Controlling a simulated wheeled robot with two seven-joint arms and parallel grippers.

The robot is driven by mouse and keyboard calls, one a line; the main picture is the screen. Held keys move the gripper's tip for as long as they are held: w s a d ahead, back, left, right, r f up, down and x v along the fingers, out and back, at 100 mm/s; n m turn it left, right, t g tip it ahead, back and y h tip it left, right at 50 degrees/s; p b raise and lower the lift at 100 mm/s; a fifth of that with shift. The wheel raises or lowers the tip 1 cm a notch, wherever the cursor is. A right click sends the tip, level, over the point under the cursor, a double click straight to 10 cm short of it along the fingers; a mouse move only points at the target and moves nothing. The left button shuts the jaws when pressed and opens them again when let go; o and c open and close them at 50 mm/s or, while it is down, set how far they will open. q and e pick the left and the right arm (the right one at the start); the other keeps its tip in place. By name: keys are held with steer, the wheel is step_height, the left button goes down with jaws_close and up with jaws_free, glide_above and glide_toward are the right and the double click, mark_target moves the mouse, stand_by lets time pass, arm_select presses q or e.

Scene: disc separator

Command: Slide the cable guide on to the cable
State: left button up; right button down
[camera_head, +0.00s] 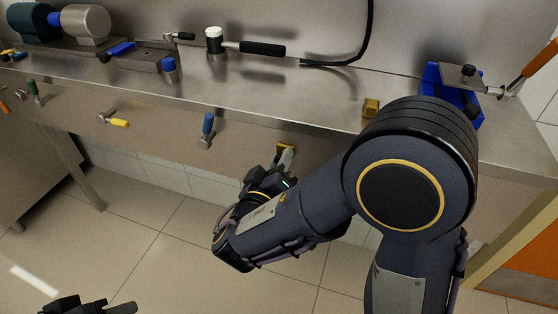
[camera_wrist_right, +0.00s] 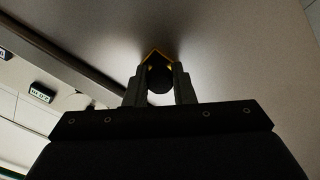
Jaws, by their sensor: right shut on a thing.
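A black cable (camera_head: 369,25) hangs at the back of the bench, its lower end lying toward the left. My right gripper (camera_head: 284,159) is at the bench's front side, shut on a small yellow piece (camera_head: 285,146). In the right wrist view a yellow edge (camera_wrist_right: 157,53) shows beyond the fingertips, with a dark rounded part between the fingers. I cannot tell for sure that this piece is the cable guide. A similar small yellow block (camera_head: 371,108) sits on the bench near its front edge. My left gripper (camera_head: 92,308) is partly cut off at the bottom left; its jaws are unclear.
A hammer (camera_head: 250,47) stands on the metal bench (camera_head: 300,90). A blue vise-like fixture (camera_head: 433,78) is at the right and a motor-like machine (camera_head: 83,24) at the left. Blue (camera_head: 207,125) and yellow (camera_head: 118,122) handled tools stick out along the front side.

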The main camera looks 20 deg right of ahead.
mark_target(307, 154)
steer(key=s+d, duration=0.1)
steer(key=s+d+b, duration=0.1)
steer(key=d, duration=0.1)
steer(key=shift+s+d+f, duration=0.1)
steer(key=shift+s+d, duration=0.05)
steer(key=shift+d, duration=0.05)
steer(key=shift+s+d, duration=0.1)
steer(key=shift+d, duration=0.15)
steer(key=c, duration=1.2)
jaws_free()
steer(key=shift+s+d, duration=0.1)
steer(key=shift+s+a, duration=0.25)
steer(key=shift+a, duration=0.1)
steer(key=v, duration=0.7)
